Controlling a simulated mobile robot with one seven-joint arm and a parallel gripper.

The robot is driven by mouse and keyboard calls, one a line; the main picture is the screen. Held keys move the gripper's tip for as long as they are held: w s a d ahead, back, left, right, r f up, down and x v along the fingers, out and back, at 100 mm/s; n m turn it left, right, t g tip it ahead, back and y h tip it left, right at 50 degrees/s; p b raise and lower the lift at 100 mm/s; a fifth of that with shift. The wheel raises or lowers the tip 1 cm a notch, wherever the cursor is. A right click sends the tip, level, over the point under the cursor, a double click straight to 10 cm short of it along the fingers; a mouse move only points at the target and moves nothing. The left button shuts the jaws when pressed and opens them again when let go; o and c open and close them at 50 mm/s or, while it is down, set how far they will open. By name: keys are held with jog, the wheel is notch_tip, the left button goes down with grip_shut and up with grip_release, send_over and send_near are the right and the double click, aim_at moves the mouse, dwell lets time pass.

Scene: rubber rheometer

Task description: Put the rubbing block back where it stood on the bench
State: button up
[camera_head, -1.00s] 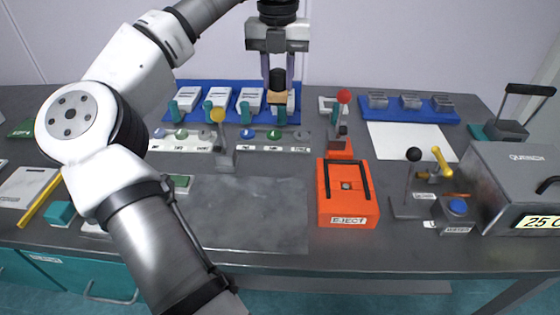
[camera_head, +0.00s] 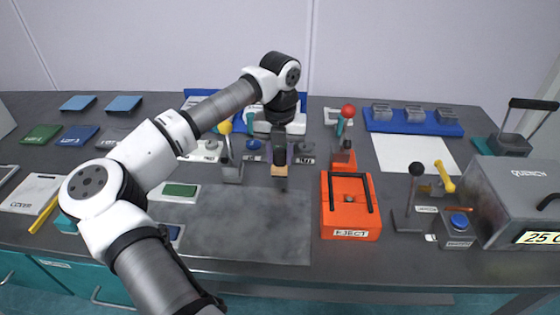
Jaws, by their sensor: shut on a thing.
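The rubbing block (camera_head: 279,171) has a dark upper part and a tan base. My gripper (camera_head: 278,158) is shut on its dark upper part, with a finger on either side. The block is upright above the back edge of the grey slab (camera_head: 245,222), left of the orange EJECT box (camera_head: 349,222). A small dark patch shows just under it. I cannot tell whether its base touches anything. My arm comes in from the lower left and hides part of the bench.
A lever with a yellow knob (camera_head: 226,128) stands close left of the block, and a red-knobbed lever (camera_head: 348,112) to its right. A row of labelled knobs lies behind. The grey slab's front is bare. The QUENCH box (camera_head: 525,200) is far right.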

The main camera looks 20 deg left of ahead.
aim_at(280, 164)
jog(key=shift+f, duration=1.5)
jog(key=shift+f, duration=0.15)
jog(key=o, duration=1)
notch_tip(280, 164, up, 12)
jog(key=shift+r+b, duration=0.2)
jog(key=shift+b, duration=0.55)
